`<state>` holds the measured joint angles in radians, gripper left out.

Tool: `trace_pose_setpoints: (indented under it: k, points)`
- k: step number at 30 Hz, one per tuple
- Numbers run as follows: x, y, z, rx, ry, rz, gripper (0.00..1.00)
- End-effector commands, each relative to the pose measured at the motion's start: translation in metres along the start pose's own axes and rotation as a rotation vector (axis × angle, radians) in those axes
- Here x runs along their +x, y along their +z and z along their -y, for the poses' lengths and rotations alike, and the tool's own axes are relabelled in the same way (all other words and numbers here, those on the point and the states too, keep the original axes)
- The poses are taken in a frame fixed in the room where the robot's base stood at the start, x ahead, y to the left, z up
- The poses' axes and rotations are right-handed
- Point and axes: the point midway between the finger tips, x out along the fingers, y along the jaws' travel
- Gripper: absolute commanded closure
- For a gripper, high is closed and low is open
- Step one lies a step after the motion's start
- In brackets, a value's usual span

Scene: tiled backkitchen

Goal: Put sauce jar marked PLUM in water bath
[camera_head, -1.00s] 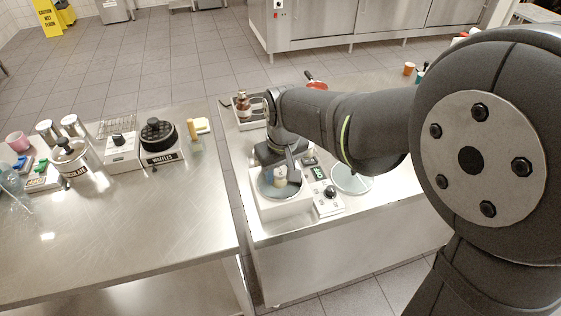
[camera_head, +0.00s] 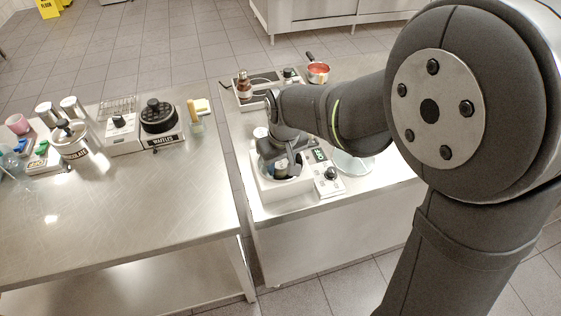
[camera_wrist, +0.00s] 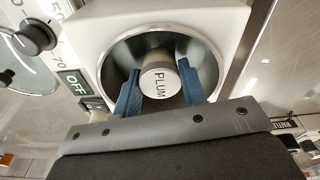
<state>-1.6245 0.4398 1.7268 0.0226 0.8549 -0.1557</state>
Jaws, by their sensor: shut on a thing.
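The sauce jar marked PLUM (camera_wrist: 160,82) shows its pale round lid, with the lettering, in the wrist view. My gripper (camera_wrist: 160,76) is shut on it, with one blue finger on each side. The jar is inside the round opening of the water bath (camera_wrist: 105,38), a white box with a dark metal basin. In the head view the water bath (camera_head: 285,195) stands at the near end of the right counter. My gripper (camera_head: 281,165) reaches down into it and partly hides the jar. I cannot tell whether the jar touches the basin floor.
A control panel with a knob (camera_head: 331,173) and a display reading OFF (camera_wrist: 74,83) adjoins the bath. A clear round dish (camera_head: 353,163) is to its right. A waffle maker (camera_head: 160,122) is on the left counter.

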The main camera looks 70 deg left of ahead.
Motion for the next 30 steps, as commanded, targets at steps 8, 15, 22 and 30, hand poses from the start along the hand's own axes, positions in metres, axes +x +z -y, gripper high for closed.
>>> trace_pose_setpoints:
  k: [8, 15, 22, 30]
  points:
    - [0.0018, 0.0001, 0.0, 0.0, 0.0, -0.001, 0.86]
    - [0.0036, 0.0003, 0.0, 0.0, 0.0, -0.001, 0.86]
    - [0.0037, 0.0003, 0.0, 0.0, 0.0, -0.001, 0.56]
    - [0.0037, 0.0004, 0.0, 0.0, 0.0, 0.0, 0.36]
